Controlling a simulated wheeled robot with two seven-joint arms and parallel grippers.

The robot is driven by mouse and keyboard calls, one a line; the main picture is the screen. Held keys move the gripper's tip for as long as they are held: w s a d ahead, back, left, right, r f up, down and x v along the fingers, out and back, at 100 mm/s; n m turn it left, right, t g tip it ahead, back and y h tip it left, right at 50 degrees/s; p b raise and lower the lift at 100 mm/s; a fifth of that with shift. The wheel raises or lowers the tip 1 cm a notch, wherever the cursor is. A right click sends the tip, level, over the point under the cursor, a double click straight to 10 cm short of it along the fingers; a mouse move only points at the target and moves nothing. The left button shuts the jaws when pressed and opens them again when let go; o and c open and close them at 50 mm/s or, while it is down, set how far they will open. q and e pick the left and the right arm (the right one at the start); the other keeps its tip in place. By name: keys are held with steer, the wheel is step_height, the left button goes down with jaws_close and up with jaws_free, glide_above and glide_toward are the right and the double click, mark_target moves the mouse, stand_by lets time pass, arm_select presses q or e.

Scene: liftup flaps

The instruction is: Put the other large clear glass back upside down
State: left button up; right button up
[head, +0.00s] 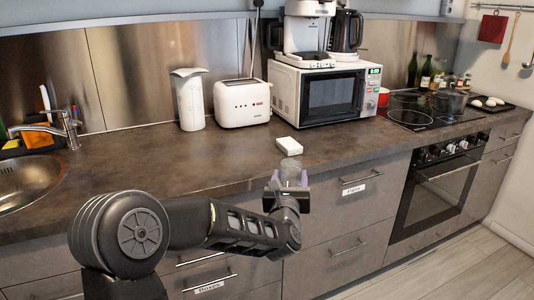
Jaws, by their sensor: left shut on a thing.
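A clear glass (291,167) shows at the end of my left arm, near the front edge of the countertop. My left gripper (289,183) is shut on this glass, with a finger on each side of it. The lower part of the glass is partly hidden by the gripper, and I cannot tell which way up it is. My right gripper is not in view. No other large clear glass can be made out.
A white box (289,145) lies on the countertop (170,165) just behind the glass. A toaster (242,103), a white canister (188,98) and a microwave (325,93) stand along the back. The sink (28,182) is at left, the hob (418,112) at right.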

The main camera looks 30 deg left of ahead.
arm_select(q)
steer(key=s+d+f+m+h, duration=0.2)
steer(key=d+f+h, duration=0.1)
steer(key=d+f, duration=0.4)
steer(key=s+d+f+m+t+h, duration=0.1)
steer(key=s+d+f+m+h, duration=0.1)
steer(key=d+f, duration=0.6)
steer(key=shift+s+d+f+m+h, duration=0.15)
steer(key=shift+s+f+m+h, duration=0.35)
steer(key=shift+h, duration=0.5)
steer(key=shift+s, duration=0.1)
